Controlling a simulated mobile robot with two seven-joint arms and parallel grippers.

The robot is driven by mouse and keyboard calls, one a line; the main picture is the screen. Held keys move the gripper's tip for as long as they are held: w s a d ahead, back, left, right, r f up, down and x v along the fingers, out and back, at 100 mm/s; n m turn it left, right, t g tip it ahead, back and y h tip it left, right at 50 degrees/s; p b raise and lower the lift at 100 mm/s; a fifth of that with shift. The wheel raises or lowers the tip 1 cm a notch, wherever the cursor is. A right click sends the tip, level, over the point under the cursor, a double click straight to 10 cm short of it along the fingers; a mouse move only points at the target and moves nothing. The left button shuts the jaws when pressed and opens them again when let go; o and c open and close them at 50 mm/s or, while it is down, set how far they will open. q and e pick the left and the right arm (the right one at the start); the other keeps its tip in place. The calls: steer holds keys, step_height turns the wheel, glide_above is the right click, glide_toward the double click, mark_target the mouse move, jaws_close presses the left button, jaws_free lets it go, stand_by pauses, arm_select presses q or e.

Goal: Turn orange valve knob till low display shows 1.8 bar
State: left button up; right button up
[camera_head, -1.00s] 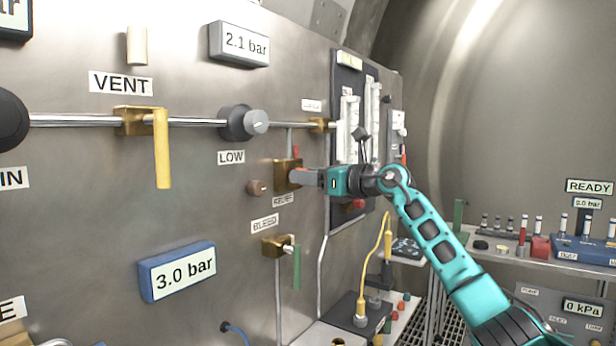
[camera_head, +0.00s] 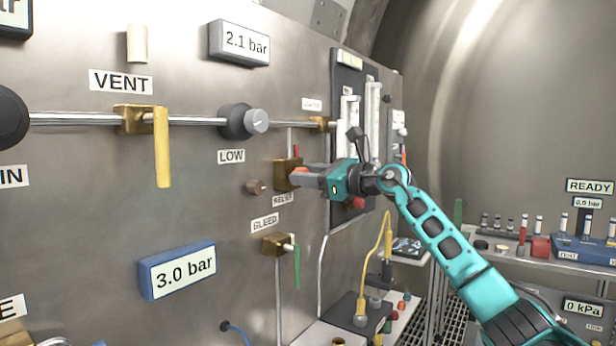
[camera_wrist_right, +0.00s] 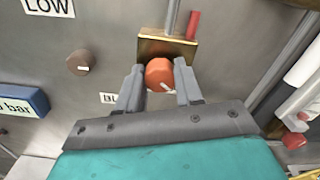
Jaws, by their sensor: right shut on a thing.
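The orange valve knob (camera_wrist_right: 159,74) sits on a brass block (camera_wrist_right: 166,46), and it also shows in the head view (camera_head: 305,172) at the gripper's tip. My right gripper (camera_wrist_right: 160,84) is shut on the knob, one finger on each side; in the head view it (camera_head: 308,178) reaches the wall from the right. A pale mark shows on the knob's face. The grey display above the LOW label (camera_head: 231,157) reads 2.1 bar (camera_head: 246,43). My left gripper is not in view.
A yellow VENT lever (camera_head: 162,147), a grey round knob (camera_head: 256,121) and a brown knob (camera_head: 256,187) stand out from the panel. A blue display (camera_head: 180,270) reads 3.0 bar. A green BLEED lever (camera_head: 296,267) hangs below my gripper. A bench with bottles (camera_head: 538,225) is at right.

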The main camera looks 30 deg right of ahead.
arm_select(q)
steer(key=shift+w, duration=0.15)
arm_select(e)
steer(key=shift+n, duration=1.2)
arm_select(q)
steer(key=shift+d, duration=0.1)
arm_select(e)
steer(key=o, duration=1)
steer(key=shift+o, duration=0.2)
steer(key=shift+s, duration=0.15)
arm_select(q)
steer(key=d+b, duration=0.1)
steer(key=b, duration=0.1)
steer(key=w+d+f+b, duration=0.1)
steer(key=b, duration=0.1)
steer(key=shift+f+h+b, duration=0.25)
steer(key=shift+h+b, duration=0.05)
steer(key=shift+b, duration=0.1)
arm_select(e)
steer(key=v, duration=1.2)
steer(key=shift+s, duration=0.3)
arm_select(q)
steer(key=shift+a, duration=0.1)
arm_select(e)
steer(key=shift+d, duration=0.2)
